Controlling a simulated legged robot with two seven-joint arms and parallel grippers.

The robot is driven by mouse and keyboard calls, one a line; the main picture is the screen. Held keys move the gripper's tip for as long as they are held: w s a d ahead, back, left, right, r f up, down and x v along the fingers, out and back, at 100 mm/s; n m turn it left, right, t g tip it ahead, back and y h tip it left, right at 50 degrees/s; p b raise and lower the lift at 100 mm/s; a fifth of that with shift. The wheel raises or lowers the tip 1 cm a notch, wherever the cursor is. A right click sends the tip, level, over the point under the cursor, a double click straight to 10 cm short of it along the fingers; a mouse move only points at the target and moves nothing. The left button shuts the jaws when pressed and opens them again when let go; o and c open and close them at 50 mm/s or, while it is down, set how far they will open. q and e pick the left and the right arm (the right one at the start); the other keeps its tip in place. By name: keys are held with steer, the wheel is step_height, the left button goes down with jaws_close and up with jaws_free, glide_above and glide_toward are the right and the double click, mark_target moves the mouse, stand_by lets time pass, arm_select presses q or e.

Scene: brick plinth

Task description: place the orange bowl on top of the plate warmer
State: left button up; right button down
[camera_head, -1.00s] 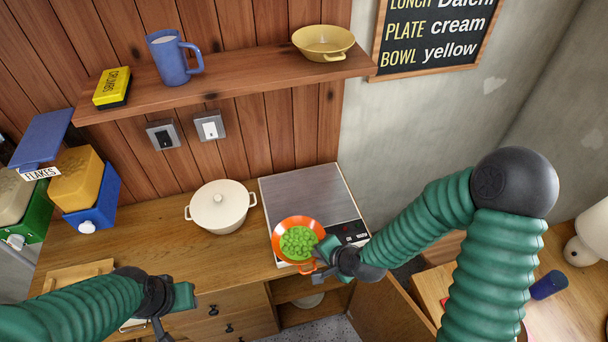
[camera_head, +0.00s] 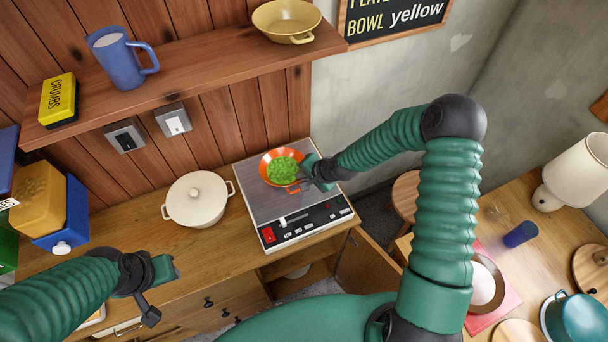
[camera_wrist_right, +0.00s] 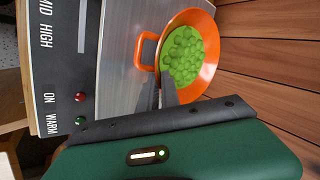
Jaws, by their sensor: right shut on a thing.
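The orange bowl (camera_head: 265,164) holds round green things (camera_head: 282,171) and is over the metal top of the plate warmer (camera_head: 250,200). I cannot tell whether it touches the top. My right gripper (camera_head: 304,180) is shut on the bowl's near right side; the wrist view shows its fingers at the rim of the orange bowl (camera_wrist_right: 207,75), beside a loop handle (camera_wrist_right: 145,52). The plate warmer's front panel has a red switch, a slider and knobs; WARM and ON labels show in the wrist view. My left gripper (camera_head: 150,290) is empty over the counter's front edge, its jaws unclear.
A white lidded pot (camera_head: 197,200) stands left of the warmer. A shelf (camera_head: 190,70) above carries a blue mug (camera_head: 118,60), a yellow box (camera_head: 58,98) and a yellow bowl (camera_head: 287,20). An open cabinet door (camera_head: 368,262) hangs below, right of the warmer.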

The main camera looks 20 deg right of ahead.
steer(key=shift+w+d+r, duration=0.1)
steer(key=shift+w, duration=0.35)
steer(key=shift+s+f+p, duration=0.1)
steer(key=shift+f+p, duration=0.15)
steer(key=shift+p, duration=0.1)
steer(key=shift+s+a+f+p, duration=0.1)
steer(key=shift+f+p, duration=0.15)
steer(key=shift+f, duration=0.3)
steer(key=shift+s+a+f+p, duration=0.1)
steer(key=shift+f+p, duration=0.1)
steer(key=shift+f, duration=0.35)
steer(key=shift+w+d+f, duration=0.15)
steer(key=shift+d+f, duration=0.05)
steer(key=shift+f, duration=0.15)
steer(key=c, duration=1.9)
jaws_free()
steer(key=shift+d+f, duration=0.1)
steer(key=shift+d, duration=0.05)
steer(key=shift+c, duration=0.2)
steer(key=o, duration=0.4)
steer(key=shift+d, duration=0.1)
steer(key=shift+c, duration=0.2)
arm_select(q)
steer(key=shift+s+a+r, duration=0.15)
steer(key=shift+s+r, duration=0.05)
steer(key=shift+r, duration=0.3)
steer(key=shift+s+a+r, duration=0.1)
steer(key=shift+s+r, duration=0.05)
steer(key=shift+r, duration=0.3)
